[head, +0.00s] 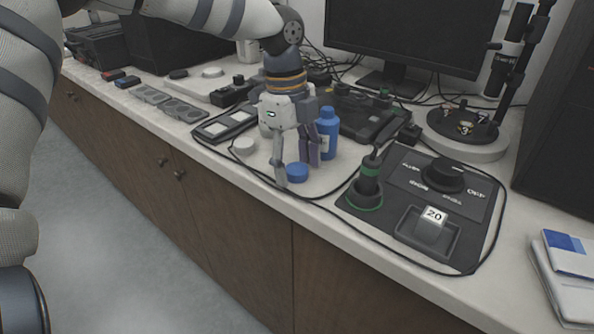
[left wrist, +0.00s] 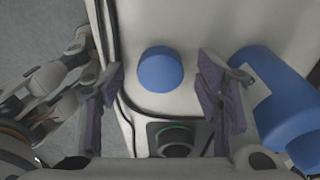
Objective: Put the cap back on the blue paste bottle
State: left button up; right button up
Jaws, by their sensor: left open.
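The blue cap (head: 297,173) lies on the white bench top near its front edge. It also shows in the left wrist view (left wrist: 160,70), between my finger pads and beyond their tips. My left gripper (head: 297,168) is open and points down at the cap, one finger on either side in the picture. Whether the fingers touch it cannot be told. The blue paste bottle (head: 327,136) stands upright just behind and right of the gripper, partly hidden by a finger. In the left wrist view the bottle (left wrist: 275,95) lies right of the right finger. My right gripper is out of view.
Right of the cap is a dark control panel (head: 410,178) with a green-ringed socket (head: 365,195), a knob and a block marked 20. A black cable runs along the bench front. A monitor stands behind.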

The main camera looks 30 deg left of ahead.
pick_arm(q)
jog(key=shift+c, duration=0.3)
jog(key=c, duration=0.8)
